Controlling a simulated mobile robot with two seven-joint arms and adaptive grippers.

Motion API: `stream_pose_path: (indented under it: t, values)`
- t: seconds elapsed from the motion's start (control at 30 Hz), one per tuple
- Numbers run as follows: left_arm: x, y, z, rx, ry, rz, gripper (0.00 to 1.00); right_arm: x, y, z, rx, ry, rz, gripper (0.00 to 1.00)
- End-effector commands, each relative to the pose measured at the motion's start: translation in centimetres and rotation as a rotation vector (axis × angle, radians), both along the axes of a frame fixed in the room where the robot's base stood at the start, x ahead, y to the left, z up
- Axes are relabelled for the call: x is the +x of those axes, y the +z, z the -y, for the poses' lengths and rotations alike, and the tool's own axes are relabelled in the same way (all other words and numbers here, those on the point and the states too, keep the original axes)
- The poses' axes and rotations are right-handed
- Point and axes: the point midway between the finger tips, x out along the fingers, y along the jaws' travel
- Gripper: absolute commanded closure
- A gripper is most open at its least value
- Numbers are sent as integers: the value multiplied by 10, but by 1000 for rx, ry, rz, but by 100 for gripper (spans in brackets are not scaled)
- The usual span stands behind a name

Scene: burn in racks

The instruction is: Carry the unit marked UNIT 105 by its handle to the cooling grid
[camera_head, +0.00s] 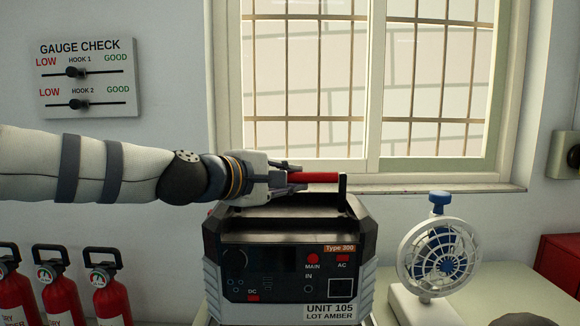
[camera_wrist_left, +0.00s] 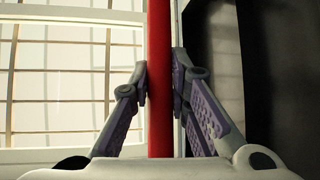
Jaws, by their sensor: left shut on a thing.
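The unit marked UNIT 105 (camera_head: 290,262) is a black and grey box with a front panel, in the middle of the head view. Its label also reads LOT AMBER. A red handle (camera_head: 318,177) runs across its top on black posts. My left gripper (camera_head: 298,182) comes in from the left and is shut on the red handle. In the left wrist view the handle (camera_wrist_left: 159,60) stands between the two finger pads. The unit's underside is cut off or hidden at the picture's bottom. I see no cooling grid. My right gripper is not in view.
A white and blue fan (camera_head: 440,255) stands right of the unit on a pale table (camera_head: 515,300). Several red extinguishers (camera_head: 60,290) stand at the lower left. A red box (camera_head: 560,262) is at the right edge. A window (camera_head: 370,80) and a gauge board (camera_head: 87,78) are behind.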

Motion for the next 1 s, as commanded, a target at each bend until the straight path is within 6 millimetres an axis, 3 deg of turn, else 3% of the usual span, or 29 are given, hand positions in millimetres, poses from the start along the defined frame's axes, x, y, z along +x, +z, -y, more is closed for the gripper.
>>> stream_pose_path:
  t: [0.03,0.17,0.43,0.8,0.83,0.9,1.0]
  values:
    - [0,9,-1,-10,5,21,100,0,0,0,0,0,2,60]
    - [0,4,-1,-10,5,24,100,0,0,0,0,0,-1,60]
    - [0,-31,-1,-8,4,21,100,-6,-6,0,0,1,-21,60]
    - [0,-33,0,-8,5,25,100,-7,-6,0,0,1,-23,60]
    - [-2,-41,0,-1,0,11,76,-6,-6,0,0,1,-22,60]
    - [-2,-41,0,-1,0,11,63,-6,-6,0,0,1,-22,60]
    - [-1,-42,0,-2,0,10,63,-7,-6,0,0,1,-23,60]
